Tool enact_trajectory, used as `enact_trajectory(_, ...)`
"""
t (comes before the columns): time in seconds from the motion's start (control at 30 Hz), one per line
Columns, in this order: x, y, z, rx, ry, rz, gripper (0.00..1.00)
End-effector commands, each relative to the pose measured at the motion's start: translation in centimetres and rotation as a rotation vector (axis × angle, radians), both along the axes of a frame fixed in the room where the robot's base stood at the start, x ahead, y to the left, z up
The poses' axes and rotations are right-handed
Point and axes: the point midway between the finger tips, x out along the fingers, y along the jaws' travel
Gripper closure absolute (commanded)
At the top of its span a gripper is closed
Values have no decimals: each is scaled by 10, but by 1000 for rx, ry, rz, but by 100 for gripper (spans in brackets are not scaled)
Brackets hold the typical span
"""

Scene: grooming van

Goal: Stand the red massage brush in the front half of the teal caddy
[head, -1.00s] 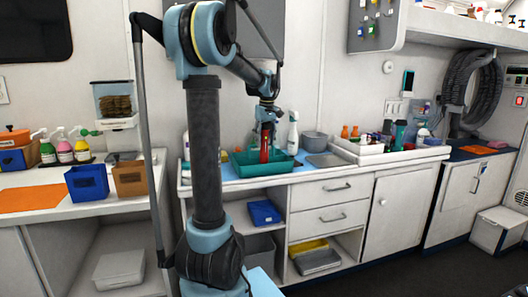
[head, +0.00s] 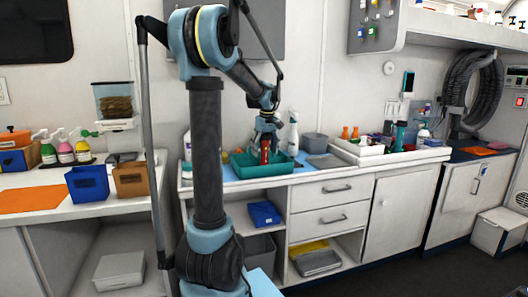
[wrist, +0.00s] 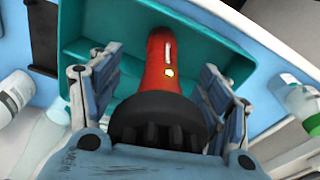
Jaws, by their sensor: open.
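The red massage brush (head: 265,154) is upright in the teal caddy (head: 277,169) on the back counter. In the wrist view its black head (wrist: 160,122) is closest to me, and its red handle (wrist: 160,58) reaches away into the teal caddy (wrist: 215,60). My gripper (head: 266,139) is over the brush from above. In the wrist view my gripper (wrist: 158,88) is open, one finger on each side of the brush, with a visible gap on both sides. The handle's lower end and its contact with the caddy floor are hard to see.
A white spray bottle (head: 292,134) and a grey bin (head: 314,144) stand behind and right of the caddy. Another bottle (head: 187,146) is at left. A white tray of bottles (head: 372,151) is farther right. Bottles also flank my fingers in the wrist view.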

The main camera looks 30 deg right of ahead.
Motion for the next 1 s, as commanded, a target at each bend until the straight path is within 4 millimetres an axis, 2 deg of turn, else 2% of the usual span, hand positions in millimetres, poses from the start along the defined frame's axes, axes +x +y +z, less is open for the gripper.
enact_trajectory(0.17,0,0,1,0,0,-1,29)
enact_trajectory(0.33,-2,0,14,0,0,-1,29)
enact_trajectory(0.8,-12,0,96,0,0,-1,29)
enact_trajectory(1.0,-14,0,116,0,0,-1,29)
